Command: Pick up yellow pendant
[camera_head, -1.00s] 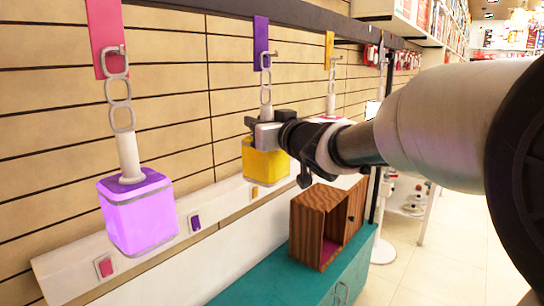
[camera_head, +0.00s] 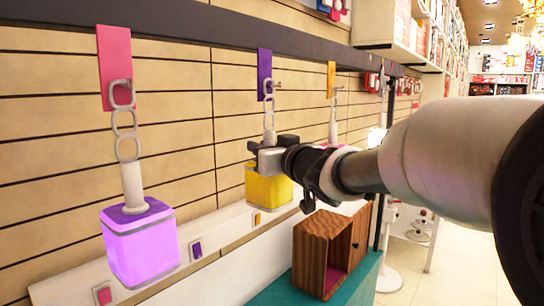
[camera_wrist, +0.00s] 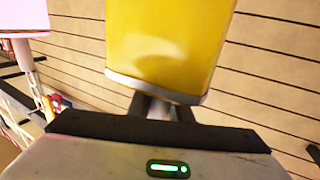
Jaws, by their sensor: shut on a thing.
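The yellow pendant (camera_head: 268,186) is a boxy yellow lamp with a grey rim and a pale chain, below the purple tag (camera_head: 264,72). My gripper (camera_head: 268,155) is shut around its stem, just above the yellow body. The chain's top link is close to the hook at the purple tag; I cannot tell whether it still hangs on it. In the wrist view the yellow body (camera_wrist: 168,45) fills the top middle, and my dark fingers (camera_wrist: 166,108) close on the stem beside its rim. The stem is mostly hidden.
A glowing purple pendant (camera_head: 140,245) hangs from a pink tag at the left. Another pendant (camera_head: 334,135) hangs behind my arm, below an orange tag. A dark rail (camera_head: 230,27) runs above. A wooden box (camera_head: 312,262) stands on the teal counter below; the aisle is at right.

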